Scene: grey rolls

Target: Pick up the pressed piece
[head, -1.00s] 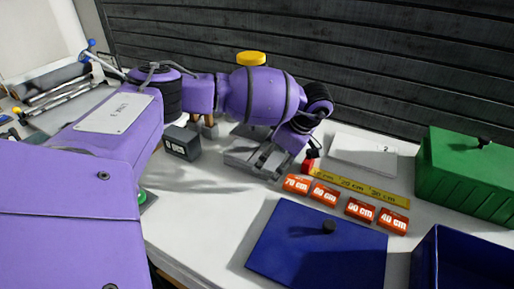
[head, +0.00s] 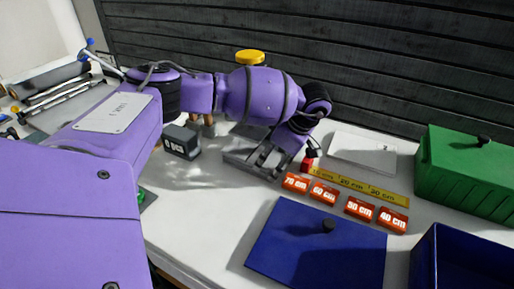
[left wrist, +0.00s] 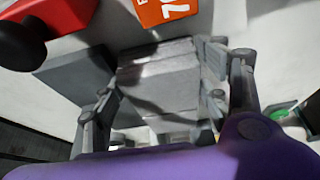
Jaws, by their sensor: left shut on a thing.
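My left gripper (head: 262,160) is low over the back middle of the white table, reaching in from the left. In the left wrist view its grey fingers (left wrist: 160,85) stand on either side of a light grey block (left wrist: 158,72), which I take to be the pressed piece, and are shut on it. Whether the block is clear of the surface below, I cannot tell. A darker grey slab (left wrist: 72,82) lies beside it. In the head view the fingers and grey parts blend, so the block is hard to make out. My right gripper is not in view.
A dark counter box (head: 182,142) stands left. A blue lid (head: 318,248), blue box (head: 470,262) and green box (head: 465,175) occupy the right.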

